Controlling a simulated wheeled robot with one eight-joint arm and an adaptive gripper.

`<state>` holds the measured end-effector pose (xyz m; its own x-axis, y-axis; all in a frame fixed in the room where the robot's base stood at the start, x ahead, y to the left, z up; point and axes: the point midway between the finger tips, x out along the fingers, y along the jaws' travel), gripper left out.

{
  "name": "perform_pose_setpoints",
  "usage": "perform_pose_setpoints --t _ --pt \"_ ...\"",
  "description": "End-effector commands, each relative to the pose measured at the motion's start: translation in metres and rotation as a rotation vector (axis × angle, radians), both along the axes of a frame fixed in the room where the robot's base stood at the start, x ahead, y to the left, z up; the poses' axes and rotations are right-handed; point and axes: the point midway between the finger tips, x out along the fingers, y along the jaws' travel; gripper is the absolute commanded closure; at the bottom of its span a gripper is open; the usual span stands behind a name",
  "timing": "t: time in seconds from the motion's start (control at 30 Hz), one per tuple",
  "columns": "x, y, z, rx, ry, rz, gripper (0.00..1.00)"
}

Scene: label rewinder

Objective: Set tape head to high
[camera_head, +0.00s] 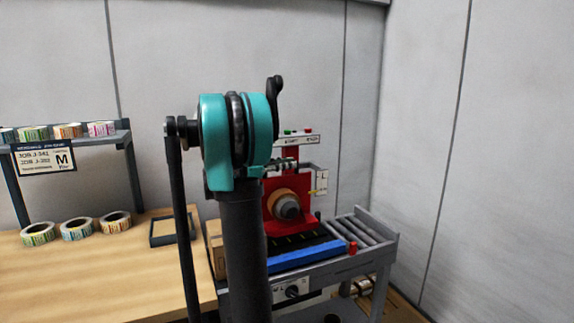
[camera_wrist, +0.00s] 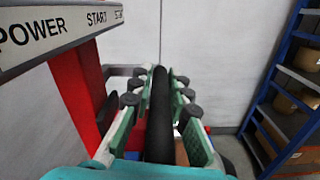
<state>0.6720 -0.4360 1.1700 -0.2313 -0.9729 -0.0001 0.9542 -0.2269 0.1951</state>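The red label rewinder (camera_head: 291,240) stands on a grey cart, right of centre in the head view, partly behind my arm. A pale scale plate (camera_head: 321,182) with a small yellow pointer is at its right side; its markings are too small to read. In the wrist view the red column (camera_wrist: 78,98) is at left. My gripper (camera_wrist: 160,78) is beside it, its two green-padded fingers apart. A dark bar (camera_wrist: 160,120) runs between the fingers; I cannot tell what it belongs to or whether they touch it. The tape head is not clearly visible.
A panel labelled POWER and START (camera_wrist: 65,28) is close at upper left in the wrist view. A blue shelf (camera_wrist: 275,95) with boxes stands at right. In the head view, a wooden table (camera_head: 110,270) with label rolls is at left, and rollers (camera_head: 362,228) lie right of the machine.

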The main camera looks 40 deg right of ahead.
Motion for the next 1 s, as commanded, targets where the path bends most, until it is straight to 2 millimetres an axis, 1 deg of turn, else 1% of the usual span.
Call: perform_pose_setpoints --t 0.03,0.1,0.47,0.57,0.7,0.8,0.9,1.0 --pt "0.000 0.000 0.000 0.000 0.000 0.000 0.93" --pt "0.000 0.000 0.000 0.000 0.000 0.000 1.00" --pt "0.000 0.000 0.001 0.000 0.000 0.000 1.00" --pt "0.000 0.000 0.011 0.000 0.000 0.000 1.00" --pt "0.000 0.000 0.035 -0.001 0.000 0.001 1.00" --pt "0.001 0.000 0.050 -0.001 0.000 0.001 1.00" --pt "0.000 0.000 0.058 -0.001 0.000 0.001 1.00" --pt "0.000 0.000 0.061 -0.002 0.000 0.001 1.00"
